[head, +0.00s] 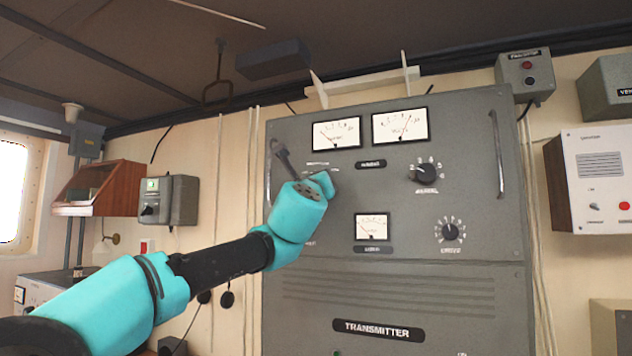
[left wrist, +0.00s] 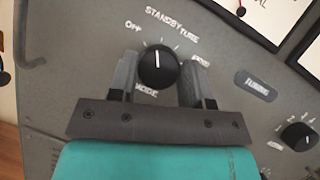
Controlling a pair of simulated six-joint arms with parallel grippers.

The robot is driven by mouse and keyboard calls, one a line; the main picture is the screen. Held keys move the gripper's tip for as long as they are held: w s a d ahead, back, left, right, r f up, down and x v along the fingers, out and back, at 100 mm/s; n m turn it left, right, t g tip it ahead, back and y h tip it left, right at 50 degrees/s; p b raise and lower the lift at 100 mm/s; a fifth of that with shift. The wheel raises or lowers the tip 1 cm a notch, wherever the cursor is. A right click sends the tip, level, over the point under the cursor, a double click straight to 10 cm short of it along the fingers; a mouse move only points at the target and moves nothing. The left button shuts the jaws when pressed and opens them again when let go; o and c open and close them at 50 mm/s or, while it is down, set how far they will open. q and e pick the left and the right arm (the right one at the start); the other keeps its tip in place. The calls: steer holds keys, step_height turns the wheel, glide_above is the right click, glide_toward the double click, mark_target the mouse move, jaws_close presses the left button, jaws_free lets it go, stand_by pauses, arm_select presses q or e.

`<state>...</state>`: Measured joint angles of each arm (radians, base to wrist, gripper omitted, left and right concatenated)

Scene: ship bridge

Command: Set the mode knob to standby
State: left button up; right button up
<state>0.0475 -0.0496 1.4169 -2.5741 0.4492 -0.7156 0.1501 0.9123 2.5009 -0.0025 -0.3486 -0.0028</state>
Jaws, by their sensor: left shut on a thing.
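The mode knob (left wrist: 158,68) is a round black knob on the grey transmitter panel (head: 400,285), with "MODE" printed below it in the left wrist view. Around it are the labels OFF, STANDBY, TUNE and SEND. Its white pointer line points up in that view, about toward the STANDBY label (left wrist: 163,18). My left gripper (left wrist: 158,65) has one finger on each side of the knob and is shut on it. In the head view my left arm's turquoise hand hides the knob. My right gripper is in neither view.
Two meters sit above, including the right upper meter (head: 400,126). A tuning-side knob (head: 426,171) and a lower knob (head: 449,232) are to the right. A metal handle (head: 498,153) stands out at the panel's right edge. A wooden box (head: 112,188) hangs at left.

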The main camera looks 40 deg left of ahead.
arm_select(q)
steer(key=shift+m+t+h, duration=0.6)
steer(key=shift+m+h, duration=0.2)
steer(key=shift+m, duration=0.9)
steer(key=shift+s+r, duration=0.1)
steer(key=o, duration=0.9)
steer(key=v, duration=1.7)
steer(key=shift+f, duration=0.25)
